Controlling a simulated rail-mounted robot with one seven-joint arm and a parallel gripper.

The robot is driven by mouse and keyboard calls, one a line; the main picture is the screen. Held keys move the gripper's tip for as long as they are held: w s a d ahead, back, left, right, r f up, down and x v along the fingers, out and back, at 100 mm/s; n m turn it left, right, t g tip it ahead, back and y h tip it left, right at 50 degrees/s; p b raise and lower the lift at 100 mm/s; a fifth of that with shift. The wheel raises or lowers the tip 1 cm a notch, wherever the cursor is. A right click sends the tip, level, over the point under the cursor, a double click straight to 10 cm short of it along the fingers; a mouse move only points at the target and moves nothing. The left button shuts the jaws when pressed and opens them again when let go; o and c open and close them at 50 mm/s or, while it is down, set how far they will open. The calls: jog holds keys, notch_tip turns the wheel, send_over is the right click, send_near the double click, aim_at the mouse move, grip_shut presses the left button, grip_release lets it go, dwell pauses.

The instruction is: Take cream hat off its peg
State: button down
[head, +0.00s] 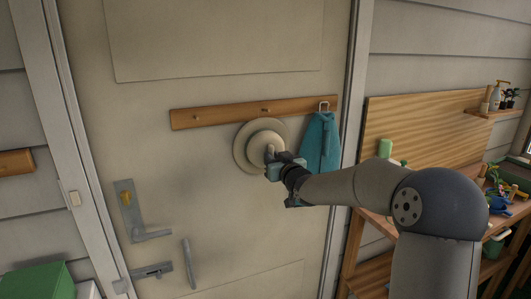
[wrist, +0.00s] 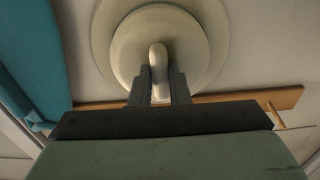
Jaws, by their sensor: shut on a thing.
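The cream hat (head: 246,138) is round with a wide brim, its crown facing out from the door. It also fills the upper middle of the wrist view (wrist: 125,45). My gripper (head: 272,156) is shut on a pale, rounded raised tab at the middle of the crown; both fingers flank it in the wrist view (wrist: 158,88). The wooden peg rail (head: 225,114) runs across the door just above the hat. A peg (head: 266,110) shows above the brim's top edge. Whether the hat still touches the rail or a peg I cannot tell.
A teal cloth (head: 319,145) hangs from a hook close to the right of the hat. A bare peg (head: 196,117) is at left. The door handle (head: 150,235) and bolt are lower left. A wooden bench (head: 372,225) with garden items stands right.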

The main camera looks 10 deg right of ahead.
jog(key=shift+r, duration=0.3)
jog(key=shift+s, duration=0.15)
jog(key=r+p+v, duration=0.1)
jog(key=v, duration=0.7)
jog(key=shift+s+d+r, duration=0.2)
jog(key=shift+s+r, duration=0.1)
jog(key=shift+s, duration=0.05)
dwell(0.9)
